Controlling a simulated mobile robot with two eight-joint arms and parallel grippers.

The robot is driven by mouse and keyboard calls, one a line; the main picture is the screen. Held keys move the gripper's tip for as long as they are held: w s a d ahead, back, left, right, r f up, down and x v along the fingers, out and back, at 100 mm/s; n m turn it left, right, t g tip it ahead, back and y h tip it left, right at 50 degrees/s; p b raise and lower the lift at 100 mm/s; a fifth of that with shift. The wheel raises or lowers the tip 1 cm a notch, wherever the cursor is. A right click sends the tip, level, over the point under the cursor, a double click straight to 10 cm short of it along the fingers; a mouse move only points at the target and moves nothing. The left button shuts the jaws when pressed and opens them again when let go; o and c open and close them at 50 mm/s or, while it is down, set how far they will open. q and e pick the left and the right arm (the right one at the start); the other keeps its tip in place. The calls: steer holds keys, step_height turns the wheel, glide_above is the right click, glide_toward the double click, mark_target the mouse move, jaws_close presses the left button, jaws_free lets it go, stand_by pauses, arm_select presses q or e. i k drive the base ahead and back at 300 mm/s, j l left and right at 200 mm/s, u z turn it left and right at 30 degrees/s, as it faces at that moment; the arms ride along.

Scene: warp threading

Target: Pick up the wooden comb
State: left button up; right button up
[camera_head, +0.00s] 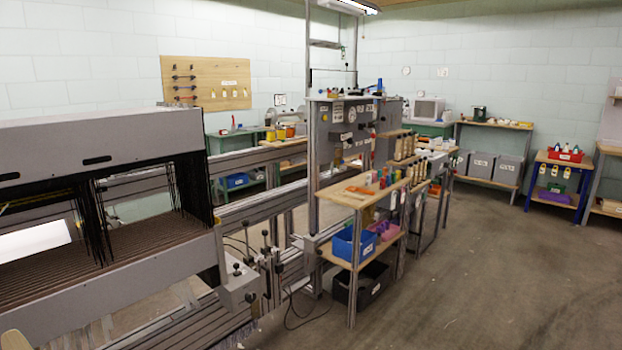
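I cannot make out the wooden comb for certain. A small flat orange-brown item (360,191) lies on the top of the wooden workbench (338,194) in the middle of the view; it is too small to identify. Upright coloured items (383,178) stand at the back of the same top. Neither my left nor my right gripper is in view.
A large grey loom-like machine (100,140) fills the left, with metal rails running behind the bench. A blue bin (350,243) and a black crate (362,285) sit under the benchtop. A cable lies on the floor. Open concrete floor (480,270) spreads to the right.

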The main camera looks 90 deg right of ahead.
mark_target(341, 193)
steer(key=k+l+z, duration=0.1)
steer(key=z, duration=1.25)
steer(key=l+z, duration=0.55)
steer(key=z, duration=0.15)
steer(key=l+z, duration=0.4)
steer(key=i+l+z, duration=0.15)
steer(key=l, duration=0.15)
steer(key=i+l+z, duration=0.15)
steer(key=l, duration=0.15)
steer(key=l+z, duration=0.2)
steer(key=i+l, duration=0.2)
steer(key=l, duration=0.2)
steer(key=i+l, duration=0.15)
steer(key=l, duration=0.2)
steer(key=i+l, duration=0.2)
steer(key=l, duration=0.2)
